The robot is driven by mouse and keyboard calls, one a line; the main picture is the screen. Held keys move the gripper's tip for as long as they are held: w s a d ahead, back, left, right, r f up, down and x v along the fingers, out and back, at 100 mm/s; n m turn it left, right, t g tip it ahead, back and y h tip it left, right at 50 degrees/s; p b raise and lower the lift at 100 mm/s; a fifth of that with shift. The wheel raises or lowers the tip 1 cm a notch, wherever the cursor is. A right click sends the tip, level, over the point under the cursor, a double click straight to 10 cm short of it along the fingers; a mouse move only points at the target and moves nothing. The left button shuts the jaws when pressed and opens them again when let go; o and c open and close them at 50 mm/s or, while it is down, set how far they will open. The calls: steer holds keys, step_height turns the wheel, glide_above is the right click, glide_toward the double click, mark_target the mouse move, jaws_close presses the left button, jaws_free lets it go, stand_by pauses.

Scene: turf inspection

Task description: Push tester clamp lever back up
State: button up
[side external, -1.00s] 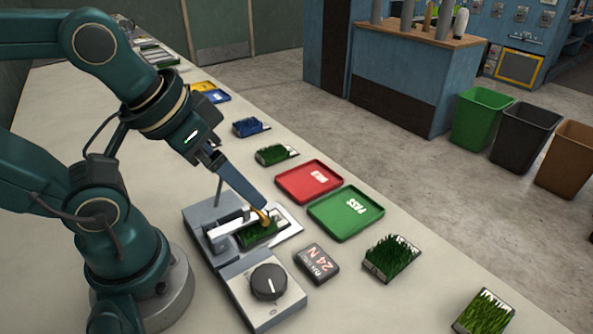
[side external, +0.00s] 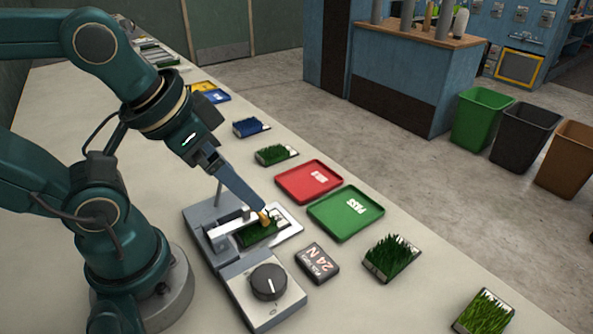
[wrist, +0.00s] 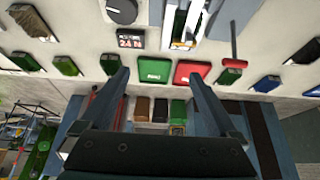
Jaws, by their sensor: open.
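The grey tester (side external: 205,218) stands on the bench with a dial block at its front, and it shows at the top of the wrist view (wrist: 183,30). A dark green turf sample (side external: 262,233) lies on its plate under a pale clamp bar (side external: 228,226). A thin upright rod (side external: 219,190) rises at the tester's back; a red-tipped rod (wrist: 232,45) shows beside the tester in the wrist view. I cannot tell which is the lever. My gripper (side external: 265,217) reaches over the sample, tan tip low; contact is unclear. Its fingers (wrist: 157,76) are apart and empty.
Red (side external: 309,181) and green (side external: 346,212) trays lie right of the tester. A black 24 N display (side external: 317,262) sits beside the dial (side external: 269,282). Several turf samples line the bench, including one at its front right (side external: 391,258). Bins stand beyond the bench.

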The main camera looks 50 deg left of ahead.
steer(key=n+g, duration=0.1)
steer(key=g, duration=0.7)
glide_toward(220, 187)
steer(key=shift+s+a+f+n+g, duration=0.1)
steer(key=shift+s+f+n+g, duration=0.2)
steer(key=shift+f, duration=0.95)
steer(key=shift+a+f+n+g, duration=0.1)
steer(key=shift+f+g, duration=0.35)
steer(key=shift+f, duration=0.75)
steer(key=shift+s+f+n+g, duration=0.2)
steer(key=shift+f+g, duration=0.15)
steer(key=shift+f, duration=0.9)
jaws_close()
